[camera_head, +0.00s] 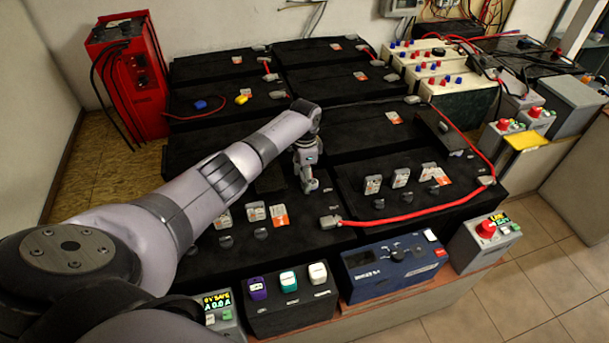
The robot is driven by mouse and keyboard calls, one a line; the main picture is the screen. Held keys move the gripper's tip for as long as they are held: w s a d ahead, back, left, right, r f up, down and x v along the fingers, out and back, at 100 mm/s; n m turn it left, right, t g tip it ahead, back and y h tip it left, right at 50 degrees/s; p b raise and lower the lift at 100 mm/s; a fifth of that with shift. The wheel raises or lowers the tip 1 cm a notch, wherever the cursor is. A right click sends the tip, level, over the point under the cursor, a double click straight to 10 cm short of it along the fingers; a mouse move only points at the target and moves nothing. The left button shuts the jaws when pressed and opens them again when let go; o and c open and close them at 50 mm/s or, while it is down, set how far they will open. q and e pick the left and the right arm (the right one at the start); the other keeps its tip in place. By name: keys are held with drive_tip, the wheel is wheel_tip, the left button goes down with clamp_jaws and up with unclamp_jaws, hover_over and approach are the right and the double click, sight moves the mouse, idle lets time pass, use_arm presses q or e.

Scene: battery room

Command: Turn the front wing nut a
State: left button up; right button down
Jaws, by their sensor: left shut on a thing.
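My left arm reaches in from the lower left across the black battery blocks (350,146). Its gripper (311,186) points down at the top of the front blocks, near the middle of the view. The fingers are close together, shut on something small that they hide. It appears to be the front wing nut a, but its shape and angle cannot be made out. A grey cable clamp (330,221) with a red cable (400,218) lies just in front of the gripper. My right gripper is not in view.
Tagged parts (256,213) and black knobs (262,234) sit on the front blocks. A blue meter box (393,264) and a black box with coloured switches (290,296) stand at the front edge. A red cabinet (130,75) stands back left. Open floor is at the right.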

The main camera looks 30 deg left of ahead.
use_arm(q)
drive_tip(key=shift+w+r, duration=0.1)
drive_tip(key=shift+r, duration=0.05)
drive_tip(key=o, duration=0.9)
wheel_tip(320, 180, up, 12)
drive_tip(key=shift+f, duration=0.1)
idle(0.6)
